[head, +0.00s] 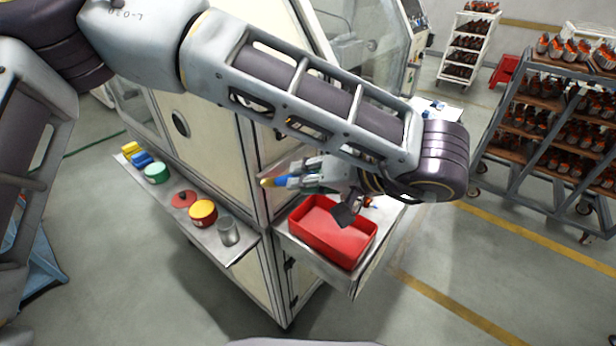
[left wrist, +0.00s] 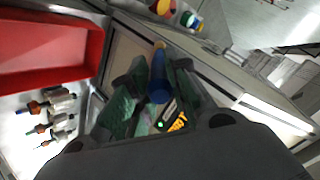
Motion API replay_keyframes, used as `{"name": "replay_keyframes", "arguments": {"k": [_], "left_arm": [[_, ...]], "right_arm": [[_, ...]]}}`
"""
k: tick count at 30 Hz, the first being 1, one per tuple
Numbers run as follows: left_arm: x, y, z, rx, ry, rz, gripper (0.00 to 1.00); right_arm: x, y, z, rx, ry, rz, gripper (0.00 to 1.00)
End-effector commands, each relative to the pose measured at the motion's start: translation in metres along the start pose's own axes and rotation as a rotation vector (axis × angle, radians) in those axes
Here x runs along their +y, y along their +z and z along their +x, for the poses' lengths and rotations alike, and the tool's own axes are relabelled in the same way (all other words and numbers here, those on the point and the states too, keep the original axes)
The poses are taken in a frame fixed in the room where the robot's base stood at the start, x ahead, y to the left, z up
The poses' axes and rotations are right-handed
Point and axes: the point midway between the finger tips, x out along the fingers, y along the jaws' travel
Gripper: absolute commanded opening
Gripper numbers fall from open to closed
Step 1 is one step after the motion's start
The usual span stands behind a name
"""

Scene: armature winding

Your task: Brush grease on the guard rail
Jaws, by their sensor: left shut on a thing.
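My left gripper (head: 308,175) is shut on a brush (head: 281,181) with a blue handle and a yellowish tip. The brush points left, beside the corner of the cream machine cabinet. In the left wrist view the green finger pads of my left gripper (left wrist: 150,105) close around the blue handle of the brush (left wrist: 158,82), with its tip pointing away from the wrist. Whether the tip touches anything I cannot tell. I cannot clearly make out which part is the guard rail. My right gripper is not in view.
A red bin (head: 325,235) stands on a side shelf under my left wrist. A metal ledge (head: 165,190) on the cream machine (head: 215,130) holds a yellow can (head: 203,213), a grey cup (head: 228,231) and a green can (head: 157,172). Several armatures (left wrist: 50,115) lie beside the bin.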

Motion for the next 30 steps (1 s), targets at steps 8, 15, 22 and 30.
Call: {"name": "replay_keyframes", "arguments": {"k": [8, 15, 22, 30], "left_arm": [[-0.001, -0.001, 0.002, 0.0, 0.0, 0.0, 0.0], [0.006, -0.007, 0.001, -0.002, 0.0, 0.0, 0.0], [0.014, -0.017, 0.0, 0.0, 0.0, -0.001, 0.0], [0.021, -0.025, 0.0, -0.001, 0.0, 0.0, 0.0]], "right_arm": [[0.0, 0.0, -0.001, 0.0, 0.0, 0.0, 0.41], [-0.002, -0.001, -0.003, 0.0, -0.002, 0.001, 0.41], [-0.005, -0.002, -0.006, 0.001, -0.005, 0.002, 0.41], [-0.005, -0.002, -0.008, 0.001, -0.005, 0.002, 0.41]]}}
